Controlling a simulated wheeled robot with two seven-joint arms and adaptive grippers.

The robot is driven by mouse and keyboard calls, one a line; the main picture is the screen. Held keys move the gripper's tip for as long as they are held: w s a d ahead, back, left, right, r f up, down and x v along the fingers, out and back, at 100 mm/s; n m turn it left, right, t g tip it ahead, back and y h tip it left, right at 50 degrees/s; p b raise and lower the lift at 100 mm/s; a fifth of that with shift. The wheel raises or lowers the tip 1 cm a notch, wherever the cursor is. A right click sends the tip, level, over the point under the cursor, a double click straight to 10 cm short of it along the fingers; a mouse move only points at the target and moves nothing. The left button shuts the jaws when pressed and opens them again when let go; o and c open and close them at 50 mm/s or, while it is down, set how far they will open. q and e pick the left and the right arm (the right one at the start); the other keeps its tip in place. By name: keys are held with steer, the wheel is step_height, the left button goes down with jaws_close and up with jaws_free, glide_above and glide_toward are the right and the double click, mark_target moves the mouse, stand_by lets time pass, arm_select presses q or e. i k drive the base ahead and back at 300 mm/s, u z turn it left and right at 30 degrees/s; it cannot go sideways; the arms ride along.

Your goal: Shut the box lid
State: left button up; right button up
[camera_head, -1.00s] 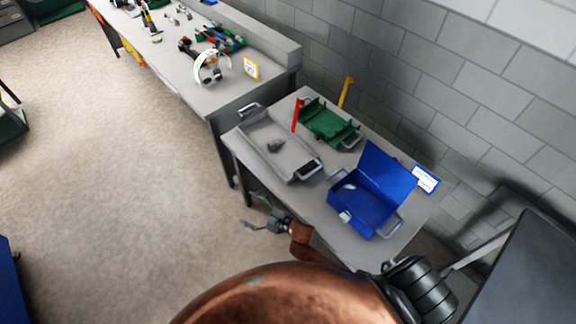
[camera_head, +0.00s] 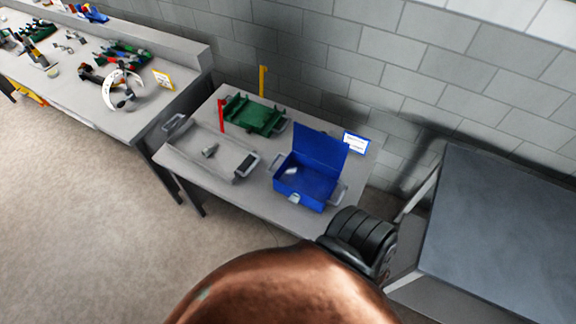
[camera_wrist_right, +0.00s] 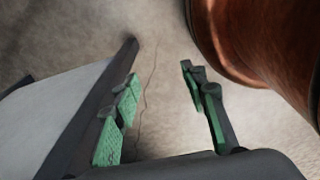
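The blue box (camera_head: 303,190) stands on the small grey table, towards its right end. Its blue lid (camera_head: 320,149) is open and stands up at the back, leaning slightly away. A small pale latch (camera_head: 295,198) shows on the front, and a grey handle is at the side. My right gripper (camera_wrist_right: 160,78) is open and empty in the right wrist view, its green-padded fingers apart above the floor. Neither gripper shows in the head view now; my copper-coloured body hides the area in front of the table.
A grey tray (camera_head: 190,150) with a small grey part and a green toolbox (camera_head: 255,117) share the table (camera_head: 250,200). Red (camera_head: 222,115) and yellow (camera_head: 263,82) posts stand near them. A label (camera_head: 356,142) is behind the box. A dark panel (camera_head: 500,215) stands at right.

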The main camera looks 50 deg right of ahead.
mark_target(318, 146)
steer(key=u, duration=0.2)
steer(key=i, duration=1.55)
steer(key=z, duration=3.55)
steer(key=i, duration=0.5)
steer(key=z, duration=0.05)
